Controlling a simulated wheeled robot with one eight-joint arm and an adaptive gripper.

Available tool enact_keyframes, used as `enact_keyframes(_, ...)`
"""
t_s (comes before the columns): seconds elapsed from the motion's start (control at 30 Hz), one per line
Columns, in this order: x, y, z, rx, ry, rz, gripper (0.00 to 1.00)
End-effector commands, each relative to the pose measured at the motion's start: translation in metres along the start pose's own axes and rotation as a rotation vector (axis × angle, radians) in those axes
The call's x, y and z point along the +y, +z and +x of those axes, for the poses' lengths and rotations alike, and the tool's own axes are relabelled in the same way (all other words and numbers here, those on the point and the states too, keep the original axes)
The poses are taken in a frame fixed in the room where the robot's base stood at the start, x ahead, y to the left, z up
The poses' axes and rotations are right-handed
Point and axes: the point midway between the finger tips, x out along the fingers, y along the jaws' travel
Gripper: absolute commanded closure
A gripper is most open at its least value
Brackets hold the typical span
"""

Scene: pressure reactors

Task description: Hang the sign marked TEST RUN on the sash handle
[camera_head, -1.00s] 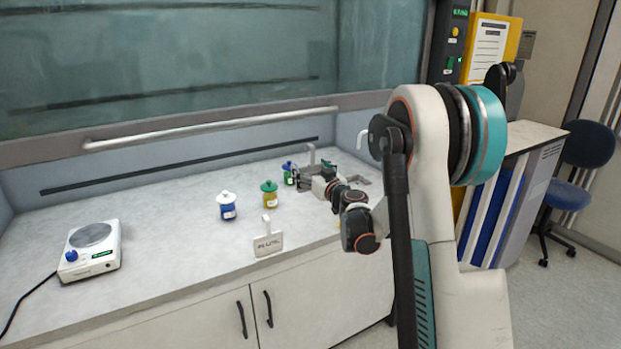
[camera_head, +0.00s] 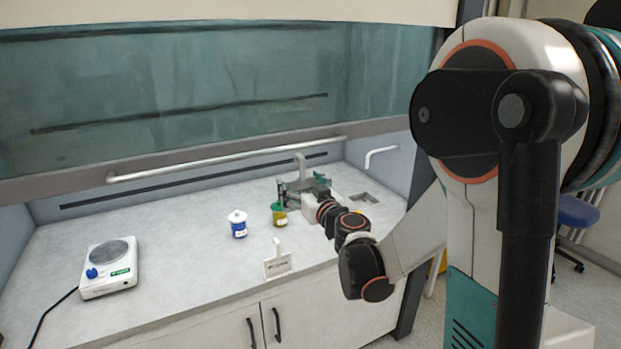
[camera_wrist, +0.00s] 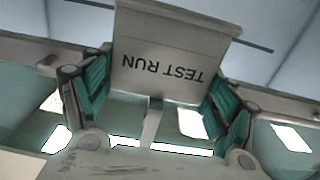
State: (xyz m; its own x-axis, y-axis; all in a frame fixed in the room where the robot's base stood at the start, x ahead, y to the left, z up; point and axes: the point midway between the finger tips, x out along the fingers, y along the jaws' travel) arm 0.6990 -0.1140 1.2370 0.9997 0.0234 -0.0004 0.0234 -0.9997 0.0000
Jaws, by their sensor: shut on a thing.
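My gripper (camera_head: 303,190) is shut on the TEST RUN sign, a pale plate whose lettering appears upside down in the wrist view (camera_wrist: 165,60). The teal fingers grip it from both sides. In the head view the sign's pale hook (camera_head: 300,162) stands up above the gripper, its top just below or overlapping the sash handle in the picture. Whether it touches the handle I cannot tell. The sash handle (camera_head: 220,163) is a long pale bar across the front of the glass sash, and the hook is near its right part.
Another small hooked sign (camera_head: 278,264) stands at the bench's front edge, its text unreadable. A blue jar with a white lid (camera_head: 238,225) and a green-lidded yellow jar (camera_head: 279,214) stand left of my gripper. A hotplate (camera_head: 109,268) is at left. A curved pale tap (camera_head: 380,153) is at right.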

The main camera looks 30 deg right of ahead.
Motion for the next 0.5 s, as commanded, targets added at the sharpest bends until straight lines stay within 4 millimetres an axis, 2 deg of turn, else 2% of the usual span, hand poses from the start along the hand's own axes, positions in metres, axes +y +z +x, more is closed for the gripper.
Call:
enact_keyframes(0.03,-0.01,-0.014,-0.012,0.0,-0.006,0.0,0.49)
enact_keyframes(0.2,-0.028,-0.028,-0.036,0.0,-0.011,0.0,0.49)
enact_keyframes(0.33,-0.033,-0.031,-0.041,0.0,-0.013,0.0,0.49)
enact_keyframes(0.5,-0.033,-0.03,-0.035,0.0,-0.013,0.0,0.49)
